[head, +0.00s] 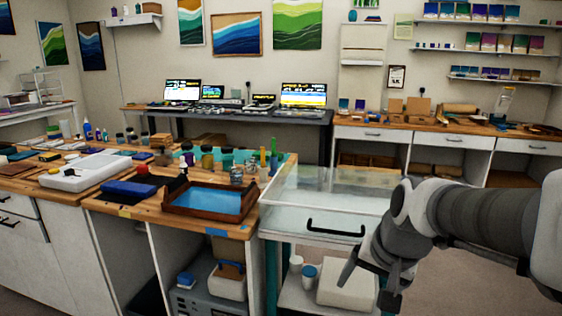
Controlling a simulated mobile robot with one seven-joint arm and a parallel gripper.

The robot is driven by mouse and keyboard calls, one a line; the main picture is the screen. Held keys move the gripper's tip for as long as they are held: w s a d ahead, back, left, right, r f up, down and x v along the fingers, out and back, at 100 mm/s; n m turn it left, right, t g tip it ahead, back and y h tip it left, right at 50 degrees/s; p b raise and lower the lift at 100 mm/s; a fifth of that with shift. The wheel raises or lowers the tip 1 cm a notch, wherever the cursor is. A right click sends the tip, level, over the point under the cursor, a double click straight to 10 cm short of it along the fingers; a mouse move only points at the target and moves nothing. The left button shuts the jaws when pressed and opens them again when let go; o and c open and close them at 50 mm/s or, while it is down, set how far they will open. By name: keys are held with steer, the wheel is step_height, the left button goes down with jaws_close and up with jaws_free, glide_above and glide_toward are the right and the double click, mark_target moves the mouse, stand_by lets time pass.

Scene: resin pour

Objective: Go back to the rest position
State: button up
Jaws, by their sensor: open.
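My arm reaches in from the right edge of the head view, with its grey and white links bent downward at the wrist. My gripper (368,283) hangs low in front of the clear-lidded white cabinet, pointing down. Its dark fingers are spread apart, and nothing shows between them. The cabinet (325,202) has a transparent cover and a black handle on its front. My arm hides the cabinet's right end.
A wooden workbench (130,207) at left holds a wood-framed blue tray (212,198), a blue cloth (130,188), a white box (84,171) and several jars. Screens stand on a back desk (235,111). Drawers line the back right. Floor shows at lower right.

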steer(key=s+r+n+t+h, duration=0.1)
steer(key=s+n, duration=0.1)
steer(key=s, duration=0.4)
steer(key=s+r+n, duration=0.2)
steer(key=s+n, duration=0.1)
steer(key=s, duration=0.3)
step_height(320, 180, up, 20)
steer(key=p, duration=1.9)
steer(key=shift+s+a+f+p, duration=0.2)
steer(key=shift+s+a+p, duration=0.05)
steer(key=shift+a+p, duration=0.1)
steer(key=shift+a, duration=0.1)
